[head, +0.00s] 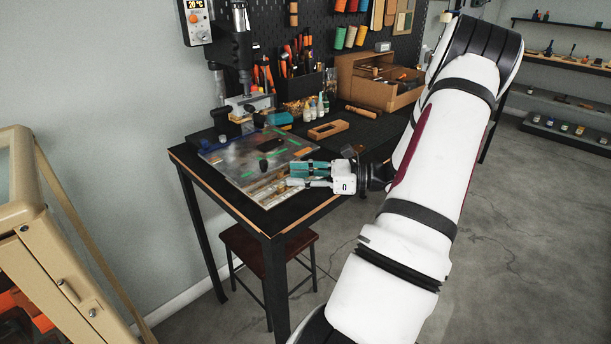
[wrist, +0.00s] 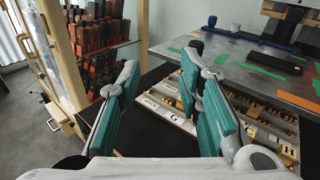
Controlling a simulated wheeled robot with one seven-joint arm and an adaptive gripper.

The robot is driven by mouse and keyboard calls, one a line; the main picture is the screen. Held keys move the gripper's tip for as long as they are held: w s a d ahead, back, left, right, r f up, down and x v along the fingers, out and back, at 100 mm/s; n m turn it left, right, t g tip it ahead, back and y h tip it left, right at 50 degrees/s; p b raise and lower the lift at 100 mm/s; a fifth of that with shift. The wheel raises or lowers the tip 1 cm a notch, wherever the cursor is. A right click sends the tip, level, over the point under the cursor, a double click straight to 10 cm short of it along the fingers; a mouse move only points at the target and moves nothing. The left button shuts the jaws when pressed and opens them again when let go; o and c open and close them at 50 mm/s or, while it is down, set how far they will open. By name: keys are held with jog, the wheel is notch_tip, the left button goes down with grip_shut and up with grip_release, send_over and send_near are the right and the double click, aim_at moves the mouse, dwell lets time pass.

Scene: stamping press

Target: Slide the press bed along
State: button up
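The press bed (head: 258,153) is a flat grey metal plate with green strips, lying on the dark workbench below the stamping press (head: 232,65). The bed also shows at the upper right of the wrist view (wrist: 238,56). A dark rounded knob (head: 263,164) stands near its front edge. My gripper (head: 289,174) has teal finger pads and is by the front right edge of the bed. Contact with the bed or knob cannot be told.
A shallow tray of lettered compartments (wrist: 265,122) lies below the bed's near edge. A wooden block (head: 328,130), small bottles (head: 314,107) and a wooden organiser (head: 362,84) stand behind and to the right. A stool (head: 268,245) is under the workbench. A tan cabinet (head: 55,245) stands at left.

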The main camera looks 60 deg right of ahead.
jog(key=shift+s+d+f+m+t+h, duration=0.2)
jog(key=shift+s+d+m+t+h, duration=0.15)
jog(key=shift+d, duration=0.3)
jog(key=shift+s+d+f+m+t+h, duration=0.2)
jog(key=shift+s+d+m+t+h, duration=0.1)
jog(key=shift+d+m, duration=0.25)
jog(key=shift+b+x, duration=1.15)
jog(key=shift+x, duration=2.65)
grip_shut()
jog(key=shift+c, duration=1.4)
grip_release()
